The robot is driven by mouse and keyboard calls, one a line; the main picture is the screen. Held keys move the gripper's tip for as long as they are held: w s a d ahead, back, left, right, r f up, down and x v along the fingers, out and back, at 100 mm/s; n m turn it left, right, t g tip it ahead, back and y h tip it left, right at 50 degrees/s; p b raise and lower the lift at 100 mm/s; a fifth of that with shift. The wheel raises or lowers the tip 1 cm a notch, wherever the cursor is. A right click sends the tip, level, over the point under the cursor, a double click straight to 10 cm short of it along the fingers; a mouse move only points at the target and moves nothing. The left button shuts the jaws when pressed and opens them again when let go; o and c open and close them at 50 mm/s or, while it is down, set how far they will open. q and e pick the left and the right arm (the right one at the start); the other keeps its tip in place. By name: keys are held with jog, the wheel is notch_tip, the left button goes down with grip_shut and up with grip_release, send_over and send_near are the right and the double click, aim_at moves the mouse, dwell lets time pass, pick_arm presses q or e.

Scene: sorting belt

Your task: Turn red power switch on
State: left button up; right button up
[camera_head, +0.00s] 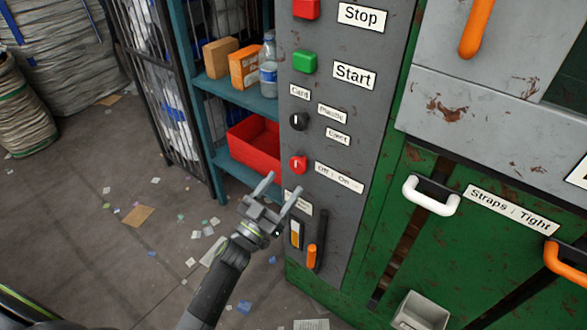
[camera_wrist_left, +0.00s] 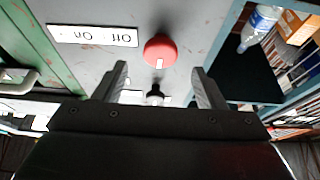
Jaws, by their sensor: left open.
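The red power switch (camera_head: 298,164) is a round red knob with a white mark on the grey control panel (camera_head: 345,100). An "Off On" label (camera_head: 340,178) sits to its right. My left gripper (camera_head: 281,188) is open and empty, just below and in front of the switch, its fingers pointing up toward the panel. In the left wrist view the red switch (camera_wrist_left: 160,51) shows beyond the fingertips, roughly between them and apart from them. Its "Off On" label (camera_wrist_left: 92,36) appears upside down there. My right gripper is not in view.
A black knob (camera_head: 298,121), a green Start button (camera_head: 305,62) and a red Stop button (camera_head: 306,8) are above the switch. An orange lever (camera_head: 314,250) is below. A shelf with a red bin (camera_head: 254,146) stands left. White (camera_head: 432,197) and orange (camera_head: 565,262) handles project at right.

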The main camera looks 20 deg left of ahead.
aim_at(295, 168)
pick_arm(q)
jog(key=x, duration=0.5)
jog(key=shift+w+d+r, duration=0.1)
jog(key=shift+w, duration=0.3)
jog(key=shift+c, duration=0.4)
jog(key=c, duration=0.9)
jog(key=shift+o, duration=0.2)
